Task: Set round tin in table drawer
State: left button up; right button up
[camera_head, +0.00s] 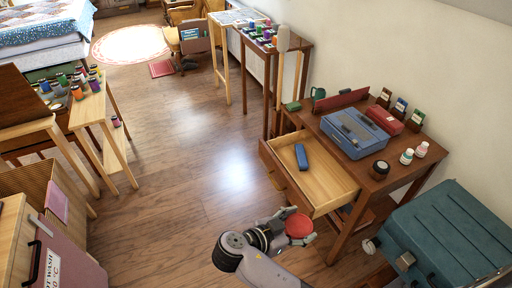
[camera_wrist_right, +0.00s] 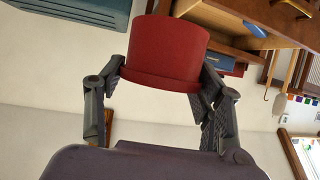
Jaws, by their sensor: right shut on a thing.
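A red round tin (camera_head: 299,226) is held in my right gripper (camera_head: 297,228), below and in front of the open table drawer (camera_head: 330,177). In the right wrist view the red tin (camera_wrist_right: 168,52) sits between the two fingers of my right gripper (camera_wrist_right: 160,88), which press on its sides. The drawer is pulled out of the brown wooden table (camera_head: 350,190). A blue oblong item (camera_head: 301,156) lies in the drawer, and the drawer floor around it is bare. My left gripper is not in view.
On the table stand a blue toolbox (camera_head: 350,140), a red box (camera_head: 385,119), a dark round jar (camera_head: 380,170) and small white bottles (camera_head: 407,156). A teal chest (camera_head: 445,235) is at the lower right. Open wooden floor (camera_head: 200,190) lies left of the drawer.

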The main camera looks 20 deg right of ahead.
aim_at(314, 182)
jog(key=i+j+z, duration=0.1)
jog(key=i+z, duration=0.15)
jog(key=i, duration=0.25)
jog(key=i+j+z, duration=0.3)
jog(key=i, duration=0.15)
jog(key=i+j+z, duration=0.25)
jog(key=i, duration=0.2)
jog(key=i+j+z, duration=0.15)
jog(key=i+z, duration=0.15)
jog(key=z, duration=0.15)
jog(key=i+j+z, duration=0.25)
jog(key=z, duration=0.25)
jog(key=i+j+z, duration=0.2)
jog(key=j+z, duration=0.25)
jog(key=i+j+z, duration=0.15)
jog(key=j+z, duration=0.2)
jog(key=z, duration=0.15)
jog(key=j+z, duration=0.1)
jog(key=j, duration=0.15)
jog(key=i+j+z, duration=0.1)
jog(key=i+j, duration=0.05)
jog(key=j, duration=0.1)
